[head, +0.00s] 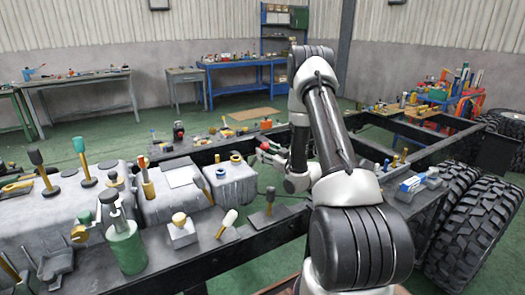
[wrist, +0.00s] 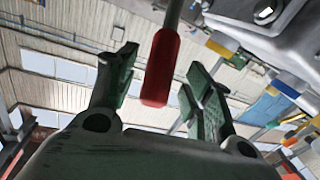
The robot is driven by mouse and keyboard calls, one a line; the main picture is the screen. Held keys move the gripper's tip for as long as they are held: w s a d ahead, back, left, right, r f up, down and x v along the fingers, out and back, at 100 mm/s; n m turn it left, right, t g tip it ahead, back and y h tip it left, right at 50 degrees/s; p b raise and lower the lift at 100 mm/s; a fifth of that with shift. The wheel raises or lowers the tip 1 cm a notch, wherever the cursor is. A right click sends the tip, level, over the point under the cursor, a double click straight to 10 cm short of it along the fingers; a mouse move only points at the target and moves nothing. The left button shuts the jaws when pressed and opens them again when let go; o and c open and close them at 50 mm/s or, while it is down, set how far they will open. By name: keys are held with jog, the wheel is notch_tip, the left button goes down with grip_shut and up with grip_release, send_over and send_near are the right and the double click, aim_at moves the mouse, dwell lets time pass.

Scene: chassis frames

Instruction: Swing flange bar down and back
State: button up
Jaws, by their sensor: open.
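A bar with a red grip (wrist: 161,68) and a thin grey shaft (wrist: 173,12) hangs into the wrist view from the top; I take it as the flange bar. My gripper (wrist: 158,75) is open, with one green-padded finger on each side of the red grip. The grip appears between the fingers in the picture, and I cannot tell how deep it sits between them. In the head view my gripper (head: 271,156) is small and partly hidden by my arm, beside the grey tank blocks. A small red part shows there, too small to make out.
A long dark chassis frame (head: 262,232) crosses the head view. Grey tanks (head: 232,185) carrying several tools and a green cylinder (head: 126,246) stand at left. Large tyres (head: 480,225) are at right. Workbenches (head: 80,80) line the back wall. A grey metal block (wrist: 262,35) is close at upper right in the wrist view.

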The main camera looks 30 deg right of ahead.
jog(key=shift+w+a, duration=0.15)
jog(key=shift+w, duration=0.65)
jog(key=shift+w+a, duration=0.15)
jog(key=shift+w, duration=0.6)
